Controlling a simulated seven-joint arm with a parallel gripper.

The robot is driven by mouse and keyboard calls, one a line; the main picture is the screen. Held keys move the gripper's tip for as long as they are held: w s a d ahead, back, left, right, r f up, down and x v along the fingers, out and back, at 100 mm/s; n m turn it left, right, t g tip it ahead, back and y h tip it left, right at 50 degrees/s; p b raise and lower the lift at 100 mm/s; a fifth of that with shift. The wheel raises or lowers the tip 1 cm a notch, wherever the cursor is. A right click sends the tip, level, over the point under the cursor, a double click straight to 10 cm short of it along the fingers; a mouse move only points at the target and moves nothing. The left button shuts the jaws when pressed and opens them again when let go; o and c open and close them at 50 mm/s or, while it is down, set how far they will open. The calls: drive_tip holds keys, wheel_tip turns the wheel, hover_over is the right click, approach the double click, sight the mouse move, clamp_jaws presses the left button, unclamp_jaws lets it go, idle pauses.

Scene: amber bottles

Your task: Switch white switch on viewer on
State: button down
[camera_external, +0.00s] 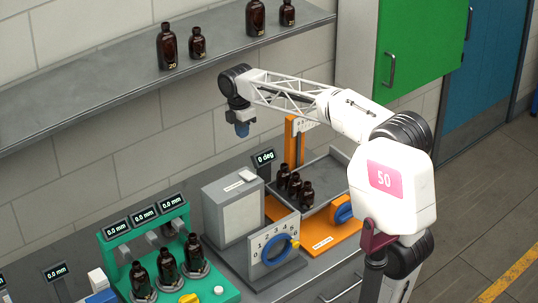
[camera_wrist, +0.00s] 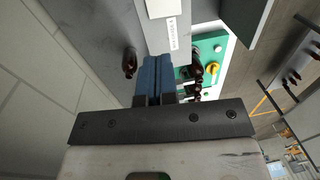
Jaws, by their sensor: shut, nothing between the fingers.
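A grey box with a pale front panel (camera_external: 242,218), which looks like the viewer, stands on the bench. A small white switch (camera_external: 247,175) sits on its top; whether it is on or off cannot be told. My gripper (camera_external: 242,130) points down with its blue fingers shut and empty, raised above the box and apart from it. In the wrist view the blue fingers (camera_wrist: 152,80) are together, with nothing between them. A white block (camera_wrist: 166,8) and a small label (camera_wrist: 172,33) show beyond them; I cannot read the label or tell whether the block is the switch.
A green stand (camera_external: 190,268) with amber bottles is at the left. A numbered panel with a blue dial (camera_external: 278,250) stands before the box. An orange station (camera_external: 335,238) and a tray (camera_external: 335,172) are at right. A shelf (camera_external: 110,75) with bottles runs along the wall.

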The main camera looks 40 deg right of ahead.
sight(248, 183)
drive_tip(key=shift+s+a+g, duration=0.2)
drive_tip(key=shift+s+g, duration=0.2)
drive_tip(key=shift+s, duration=0.25)
drive_tip(key=f, duration=0.4)
drive_tip(key=s+f, duration=0.1)
drive_tip(key=f, duration=0.4)
drive_tip(key=s+f, duration=0.1)
drive_tip(key=f, duration=0.3)
drive_tip(key=shift+s+f, duration=0.2)
drive_tip(key=shift+f, duration=0.15)
